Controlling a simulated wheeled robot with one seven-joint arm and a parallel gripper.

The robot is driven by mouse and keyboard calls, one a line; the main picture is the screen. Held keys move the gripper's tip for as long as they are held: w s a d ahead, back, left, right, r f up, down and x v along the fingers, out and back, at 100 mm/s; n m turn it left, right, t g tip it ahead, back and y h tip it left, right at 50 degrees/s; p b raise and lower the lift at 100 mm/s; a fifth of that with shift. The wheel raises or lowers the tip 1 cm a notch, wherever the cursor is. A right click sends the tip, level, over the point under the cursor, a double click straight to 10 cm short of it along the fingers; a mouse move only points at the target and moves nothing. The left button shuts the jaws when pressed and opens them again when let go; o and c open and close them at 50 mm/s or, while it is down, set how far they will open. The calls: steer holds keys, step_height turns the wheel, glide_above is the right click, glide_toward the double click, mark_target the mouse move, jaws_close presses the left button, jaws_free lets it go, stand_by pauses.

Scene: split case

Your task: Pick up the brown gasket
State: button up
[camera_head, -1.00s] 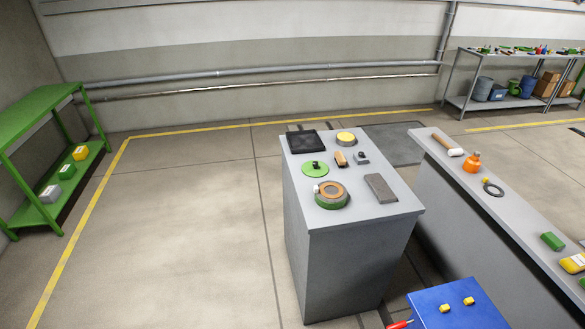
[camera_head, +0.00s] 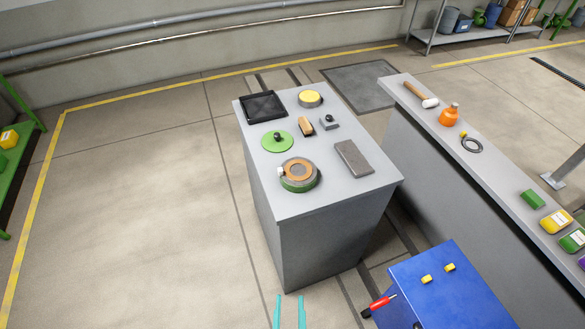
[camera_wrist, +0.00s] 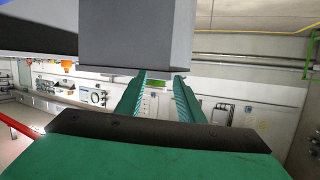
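The brown gasket (camera_head: 299,170) is a flat ring lying on top of a round green-and-grey housing (camera_head: 299,184) on the grey workbench (camera_head: 330,199). A small white piece (camera_head: 281,171) sits at the ring's left edge. My gripper (camera_head: 289,299) shows as two teal fingers at the bottom of the head view, in front of the bench and well short of the gasket. In the wrist view the fingers (camera_wrist: 160,80) are apart with nothing between them, and the bench side fills the area above. The gasket is not visible in the wrist view.
On the bench stand a black tray (camera_head: 263,107), a green disc (camera_head: 277,141), a yellow-topped round part (camera_head: 310,98), a brush (camera_head: 305,126), a small grey block (camera_head: 329,122) and a grey slab (camera_head: 353,157). A blue cabinet (camera_head: 450,295) stands front right; a long side bench (camera_head: 490,180) is at right.

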steer(key=w+r+y, duration=0.1)
steer(key=w+r, duration=0.1)
steer(key=w, duration=1.2)
steer(key=n+g+y, duration=0.2)
steer(key=n+y, duration=0.1)
steer(key=n, duration=0.1)
glide_toward(281, 170)
steer(key=shift+t, duration=0.3)
steer(key=x, duration=0.8)
steer(key=shift+w+a+f, duration=0.1)
steer(key=shift+a+f, duration=0.05)
steer(key=shift+f, duration=0.15)
jaws_close()
